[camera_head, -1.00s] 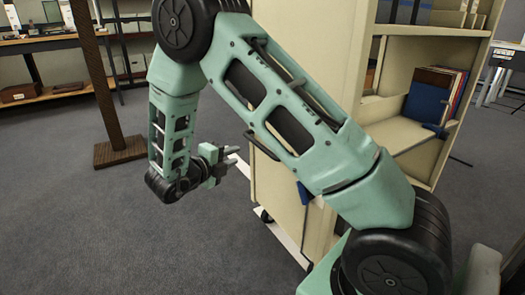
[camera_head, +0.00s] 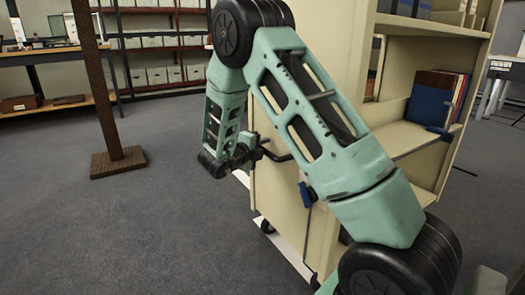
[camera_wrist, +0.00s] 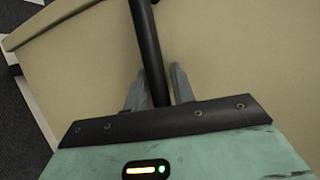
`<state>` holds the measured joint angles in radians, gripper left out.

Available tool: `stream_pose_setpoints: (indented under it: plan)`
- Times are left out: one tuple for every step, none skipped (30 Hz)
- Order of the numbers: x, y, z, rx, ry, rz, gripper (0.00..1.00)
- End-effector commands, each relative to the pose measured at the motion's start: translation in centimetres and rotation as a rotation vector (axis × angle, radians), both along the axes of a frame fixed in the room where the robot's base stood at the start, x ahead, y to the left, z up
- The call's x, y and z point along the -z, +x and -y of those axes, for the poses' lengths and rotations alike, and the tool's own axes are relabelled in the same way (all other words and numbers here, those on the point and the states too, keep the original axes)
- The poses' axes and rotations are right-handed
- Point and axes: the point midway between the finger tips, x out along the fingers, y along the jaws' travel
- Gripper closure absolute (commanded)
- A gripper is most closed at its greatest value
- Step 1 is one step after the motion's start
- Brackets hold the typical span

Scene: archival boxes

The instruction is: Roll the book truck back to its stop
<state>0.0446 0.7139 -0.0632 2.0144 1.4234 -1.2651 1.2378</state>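The book truck (camera_head: 290,185) is a tall cream shelf unit standing right of centre in the head view, with its flat end panel toward my gripper. A dark bar handle (camera_head: 277,157) juts from that panel; it also crosses the wrist view as a black bar (camera_wrist: 149,50). My gripper (camera_head: 262,147) is at the handle. In the wrist view its two grey fingers (camera_wrist: 158,85) lie on either side of the bar, close to it. Whether they press on it I cannot tell. My arm hides part of the truck. No stop is identifiable.
A brown post on a square base (camera_head: 118,160) stands to the left on the grey carpet. A wooden table (camera_head: 40,55) and box shelving (camera_head: 160,75) are behind. Books (camera_head: 430,100) sit on the truck's shelf. The left foreground floor is clear. A pale strip (camera_head: 290,252) lies beside the truck's base.

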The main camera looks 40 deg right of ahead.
Motion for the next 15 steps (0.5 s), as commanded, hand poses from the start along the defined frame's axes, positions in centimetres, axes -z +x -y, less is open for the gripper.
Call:
stream_pose_setpoints:
  plan:
    - [0.00, 0.02, 0.07, 0.000, 0.000, 0.000, 0.75]
    - [-0.02, 0.02, 0.08, 0.000, 0.000, 0.000, 0.75]
    - [-0.03, 0.02, 0.08, 0.000, 0.000, 0.000, 0.75]
    - [-0.03, 0.02, 0.08, 0.000, 0.000, 0.000, 0.75]
    - [-0.03, 0.02, 0.07, 0.000, 0.000, 0.000, 0.75]
    - [-0.03, 0.02, 0.07, 0.000, 0.000, 0.000, 0.75]
    - [-0.03, 0.02, 0.07, 0.000, 0.000, 0.000, 0.75]
    - [-0.03, 0.01, 0.07, 0.000, 0.000, 0.000, 0.80]
    - [-0.02, 0.01, 0.06, 0.000, 0.000, 0.000, 0.92]
    - [-0.02, 0.01, 0.06, 0.000, 0.000, 0.000, 1.00]
    - [-0.02, 0.01, 0.06, 0.000, 0.000, 0.000, 1.00]
    - [-0.01, 0.01, 0.05, 0.000, 0.000, 0.000, 1.00]
    - [-0.01, 0.01, 0.05, 0.000, 0.000, 0.000, 1.00]
    - [-0.01, 0.01, 0.05, 0.000, 0.000, 0.000, 1.00]
    - [-0.01, -0.01, 0.07, 0.000, 0.000, 0.000, 1.00]
